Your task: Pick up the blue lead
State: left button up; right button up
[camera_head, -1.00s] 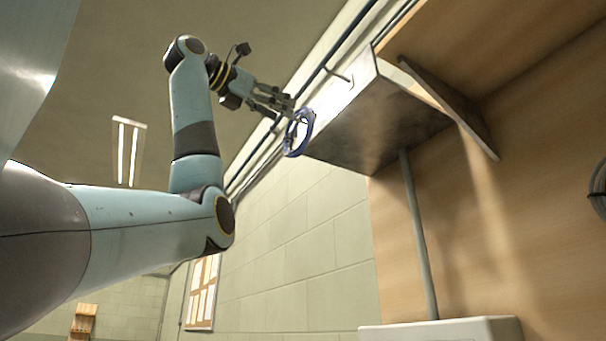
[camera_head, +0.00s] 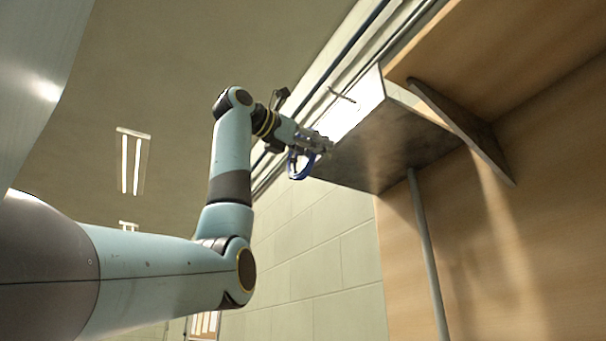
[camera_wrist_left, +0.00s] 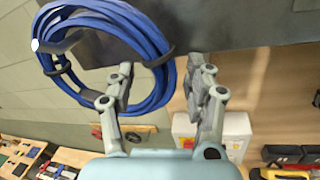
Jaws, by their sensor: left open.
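The blue lead (camera_head: 301,173) is a coil at the left end of the dark metal shelf (camera_head: 385,155), partly hidden by my left gripper (camera_head: 324,143) in the head view. In the left wrist view the lead (camera_wrist_left: 152,38) is a loop of several turns with dark ties, and a grey peg with a white tip (camera_wrist_left: 50,45) shows within it. My left gripper (camera_wrist_left: 160,78) is open there. Its left finger overlaps the loop, and the right-hand strands show between the fingers. I cannot tell whether the fingers touch them. My right gripper is not in view.
A wooden panel (camera_head: 480,240) with a grey pipe (camera_head: 427,255) stands right of the gripper. Below, the wrist view shows a white box (camera_wrist_left: 235,128) and a bench with tools (camera_wrist_left: 25,155). A thin hook (camera_head: 341,96) juts above the shelf.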

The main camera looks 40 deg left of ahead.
pick_arm(q)
grip_shut()
dwell(0.6)
